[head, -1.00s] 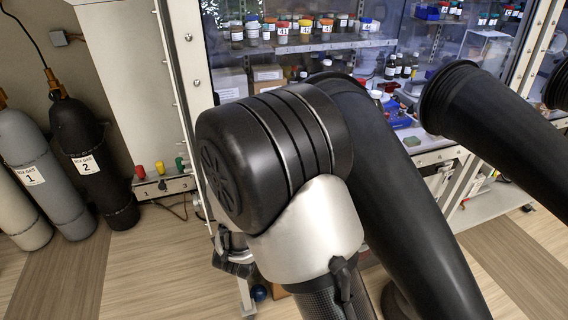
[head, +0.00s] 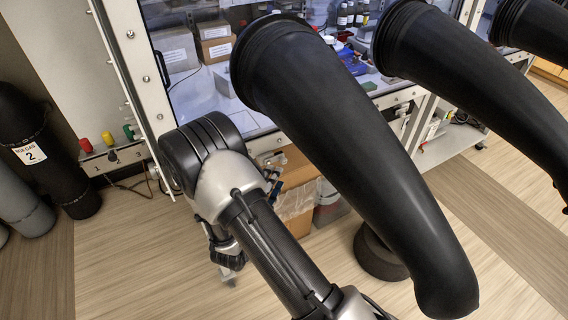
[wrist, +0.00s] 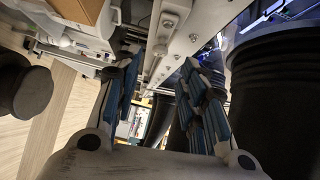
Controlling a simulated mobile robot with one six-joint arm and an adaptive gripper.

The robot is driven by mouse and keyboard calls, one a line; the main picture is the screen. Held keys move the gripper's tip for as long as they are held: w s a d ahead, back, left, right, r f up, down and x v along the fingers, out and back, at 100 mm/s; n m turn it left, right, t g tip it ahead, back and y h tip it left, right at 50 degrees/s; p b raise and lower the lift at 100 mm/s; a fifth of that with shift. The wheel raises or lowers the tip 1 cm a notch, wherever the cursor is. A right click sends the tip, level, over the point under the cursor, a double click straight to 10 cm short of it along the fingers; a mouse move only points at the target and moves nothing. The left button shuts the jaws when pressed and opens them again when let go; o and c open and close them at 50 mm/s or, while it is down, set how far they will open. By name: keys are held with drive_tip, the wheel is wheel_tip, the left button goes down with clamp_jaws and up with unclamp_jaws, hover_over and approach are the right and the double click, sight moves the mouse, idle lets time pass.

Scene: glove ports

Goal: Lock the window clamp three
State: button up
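My gripper (wrist: 160,72) is open in the wrist view, with its blue-padded fingers apart and nothing between them. A small metal fitting (wrist: 168,22), which looks like a window clamp, sits on the white rail (wrist: 180,48) beyond the fingertips in the wrist view. Another fitting (head: 402,110) shows on the rail in the head view. I see no number on either, so I cannot tell which is clamp three, or whether it is locked.
Large black gloves (head: 350,140) stick out from the window and crowd the space right of my arm; one (wrist: 275,100) stands close right of my gripper. Gas cylinders (head: 45,150) stand at the left. Cardboard boxes (head: 298,176) sit under the box. Floor is open in front.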

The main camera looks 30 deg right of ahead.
sight(283, 162)
drive_tip(key=b+x, duration=0.1)
drive_tip(key=x, duration=0.8)
drive_tip(key=shift+w+d+b, duration=0.1)
drive_tip(key=shift+b, duration=0.2)
drive_tip(key=shift+c, duration=0.4)
clamp_jaws()
